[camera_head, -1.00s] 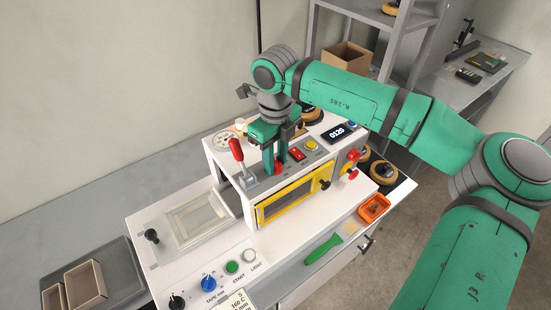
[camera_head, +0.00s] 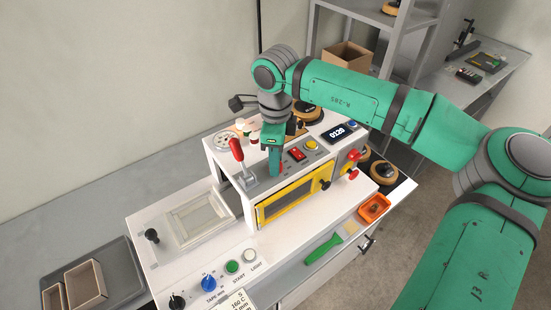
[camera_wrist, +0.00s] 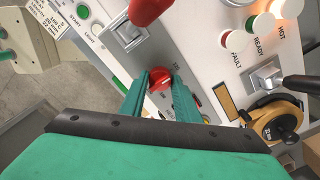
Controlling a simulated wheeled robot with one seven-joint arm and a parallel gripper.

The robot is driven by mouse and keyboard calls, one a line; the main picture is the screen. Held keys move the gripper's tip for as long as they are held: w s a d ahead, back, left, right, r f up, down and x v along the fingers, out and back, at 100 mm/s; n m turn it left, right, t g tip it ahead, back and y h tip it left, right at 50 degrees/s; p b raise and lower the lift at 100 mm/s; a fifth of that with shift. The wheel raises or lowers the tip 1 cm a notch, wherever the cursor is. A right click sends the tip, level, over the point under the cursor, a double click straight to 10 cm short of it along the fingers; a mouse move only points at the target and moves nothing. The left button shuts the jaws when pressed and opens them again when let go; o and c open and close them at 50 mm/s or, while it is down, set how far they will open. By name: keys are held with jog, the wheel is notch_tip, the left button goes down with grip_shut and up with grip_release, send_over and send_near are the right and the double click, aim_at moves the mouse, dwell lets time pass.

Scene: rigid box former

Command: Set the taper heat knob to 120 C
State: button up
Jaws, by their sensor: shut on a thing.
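The red knob (camera_wrist: 160,78) shows between my fingertips in the wrist view, on the light panel of the white machine. My gripper (camera_wrist: 160,88) is shut on this knob, one green finger on each side. In the head view my gripper (camera_head: 274,170) points down at the machine's top, and its fingers hide the knob. The dark display (camera_head: 336,133) right of the gripper appears to read 0120.
A red-handled lever (camera_head: 237,150) stands close left of my gripper. A red rocker switch (camera_head: 296,154) and a yellow button (camera_head: 311,144) lie to the right. Status lamps (camera_wrist: 263,22) and a tape roll (camera_wrist: 279,122) show in the wrist view.

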dwell(0.4)
jog(key=o, duration=1)
jog(key=shift+o, duration=0.2)
jog(key=shift+r, duration=0.1)
notch_tip(320, 180, up, 11)
jog(key=shift+f, duration=0.2)
jog(key=shift+a, duration=0.1)
